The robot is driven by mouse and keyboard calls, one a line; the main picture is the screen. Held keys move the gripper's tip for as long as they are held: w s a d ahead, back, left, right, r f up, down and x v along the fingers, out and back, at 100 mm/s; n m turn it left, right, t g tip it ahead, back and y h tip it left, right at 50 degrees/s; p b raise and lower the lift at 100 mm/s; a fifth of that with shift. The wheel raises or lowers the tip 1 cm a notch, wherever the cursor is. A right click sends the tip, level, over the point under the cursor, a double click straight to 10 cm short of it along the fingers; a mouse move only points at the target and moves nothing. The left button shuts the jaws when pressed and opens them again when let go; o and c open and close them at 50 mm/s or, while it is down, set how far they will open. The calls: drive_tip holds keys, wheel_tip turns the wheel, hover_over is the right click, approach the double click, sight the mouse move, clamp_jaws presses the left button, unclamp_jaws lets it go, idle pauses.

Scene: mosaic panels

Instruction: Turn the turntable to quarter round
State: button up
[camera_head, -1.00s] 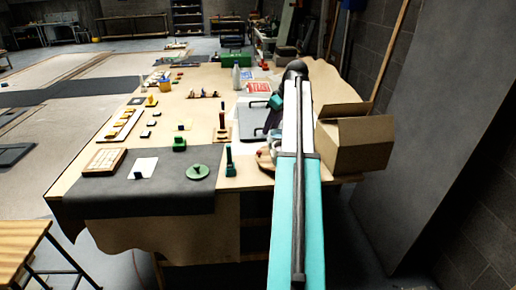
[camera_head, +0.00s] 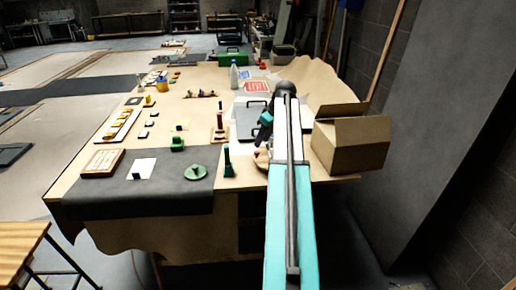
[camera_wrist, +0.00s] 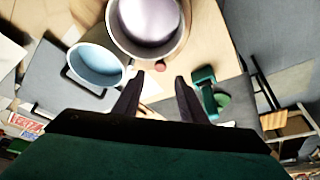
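A round green disc (camera_head: 196,172) with a small raised knob, which looks like the turntable, lies on the dark grey mat near the table's front edge. In the wrist view a green round piece (camera_wrist: 222,100) shows beside a teal object; I cannot tell if it is the same disc. My gripper (camera_wrist: 157,95) is open, with nothing between its two dark fingers. It is over the right part of the table, apart from the disc. In the head view my arm mostly hides the gripper.
An upright teal-handled tool (camera_head: 227,160) stands right of the disc. An open cardboard box (camera_head: 350,145) stands at the table's right edge. The dark mat's front (camera_head: 110,205) is clear.

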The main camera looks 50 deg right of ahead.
sight(257, 152)
drive_tip(key=shift+p+x, duration=0.7)
drive_tip(key=shift+x, duration=2.55)
clamp_jaws()
